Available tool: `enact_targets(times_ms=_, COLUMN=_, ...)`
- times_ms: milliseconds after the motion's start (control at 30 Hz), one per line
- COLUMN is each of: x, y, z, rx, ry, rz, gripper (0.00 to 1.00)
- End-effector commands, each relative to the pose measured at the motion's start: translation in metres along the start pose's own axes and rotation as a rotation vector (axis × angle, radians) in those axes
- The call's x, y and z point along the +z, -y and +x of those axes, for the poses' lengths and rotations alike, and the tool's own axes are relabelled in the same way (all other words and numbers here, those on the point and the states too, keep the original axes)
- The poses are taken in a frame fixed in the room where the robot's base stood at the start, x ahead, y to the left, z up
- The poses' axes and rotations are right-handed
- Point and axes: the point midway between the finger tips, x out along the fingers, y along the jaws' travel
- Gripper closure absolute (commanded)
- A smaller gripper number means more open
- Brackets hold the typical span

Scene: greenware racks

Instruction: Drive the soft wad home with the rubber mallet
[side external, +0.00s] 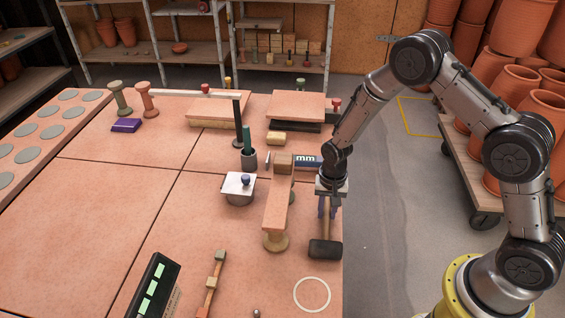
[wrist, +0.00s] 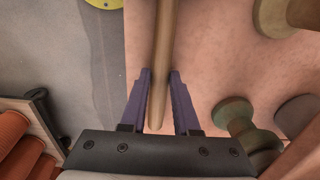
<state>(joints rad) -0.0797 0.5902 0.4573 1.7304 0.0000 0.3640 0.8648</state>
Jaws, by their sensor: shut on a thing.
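The rubber mallet has a dark head (side external: 325,249) near the table's right edge and a pale wooden handle, which also shows in the wrist view (wrist: 166,35). My gripper (side external: 327,207) is shut on the handle, with a purple finger on either side of it in the wrist view (wrist: 160,78). The head is out of the wrist view. I cannot tell whether the head touches the table. I cannot make out the soft wad for sure in either view.
A clay-coloured plank (side external: 276,211) with a wooden spool (side external: 276,242) at its near end stands just left of the mallet. A lidded pot (side external: 239,188) stands further left. A white ring (side external: 312,294) marks bare tabletop at the near right corner. A green spool (wrist: 234,115) is close to my gripper.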

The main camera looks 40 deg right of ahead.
Motion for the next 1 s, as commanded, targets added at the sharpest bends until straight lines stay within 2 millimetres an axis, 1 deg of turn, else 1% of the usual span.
enact_targets(times_ms=533, x=-0.001, y=0.001, z=-0.003, rx=-0.003, ry=-0.003, rz=0.0, gripper=1.0)
enact_targets(times_ms=1000, x=-0.001, y=0.001, z=-0.043, rx=-0.002, ry=-0.002, rz=0.0, gripper=1.0)
